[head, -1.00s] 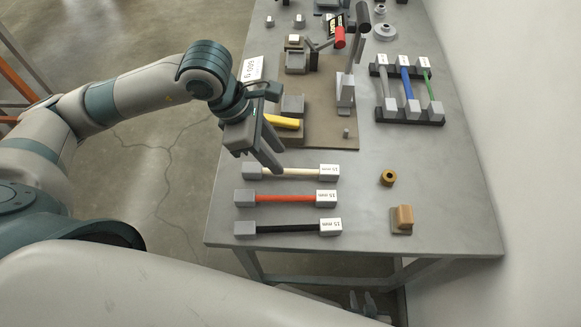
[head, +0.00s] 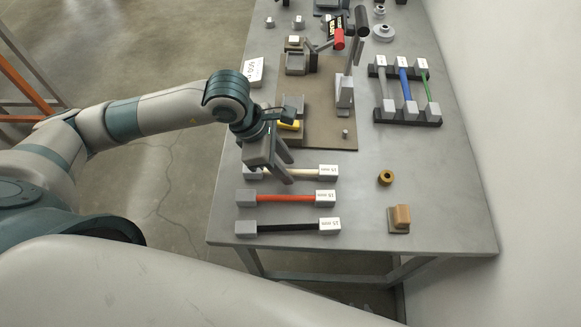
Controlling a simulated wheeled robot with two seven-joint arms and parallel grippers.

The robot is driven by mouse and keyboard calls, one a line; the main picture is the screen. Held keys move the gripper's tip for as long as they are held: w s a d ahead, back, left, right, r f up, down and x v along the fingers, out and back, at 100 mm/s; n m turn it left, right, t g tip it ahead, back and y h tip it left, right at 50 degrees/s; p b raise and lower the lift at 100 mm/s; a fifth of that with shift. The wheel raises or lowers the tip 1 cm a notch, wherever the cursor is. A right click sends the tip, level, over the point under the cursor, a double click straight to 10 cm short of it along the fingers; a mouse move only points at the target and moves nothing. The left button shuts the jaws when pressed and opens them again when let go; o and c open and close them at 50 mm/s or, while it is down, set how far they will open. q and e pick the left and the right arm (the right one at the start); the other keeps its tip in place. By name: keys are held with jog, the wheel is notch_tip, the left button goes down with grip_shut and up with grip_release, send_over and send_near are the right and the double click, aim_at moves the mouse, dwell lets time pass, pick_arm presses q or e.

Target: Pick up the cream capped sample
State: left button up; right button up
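The cream capped sample (head: 308,173) lies across the table, with a grey cap at each end and a "15 mm" label on its right cap. My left gripper (head: 288,171) is over its left half, with the two fingers apart and pointing down. The gripper hides part of the cream rod and part of its left cap. I cannot tell how high the fingertips are above the rod. The red sample (head: 285,198) and the black sample (head: 287,227) lie parallel in front of it. My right gripper is not in view.
A rack (head: 408,115) with grey, blue and green samples stands at the right. A brown board (head: 325,137) with a lever device lies behind the cream sample. A brass ring (head: 386,177) and a tan block (head: 400,218) sit at the right, with bare table around them.

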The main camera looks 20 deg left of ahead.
pick_arm(q)
jog(key=shift+d+f, duration=0.2)
jog(key=shift+f, duration=0.15)
pick_arm(e)
jog(key=shift+s+d+f, duration=0.2)
jog(key=shift+s, duration=0.15)
pick_arm(q)
grip_shut()
jog(key=shift+r, duration=0.1)
pick_arm(e)
jog(key=shift+a, duration=0.1)
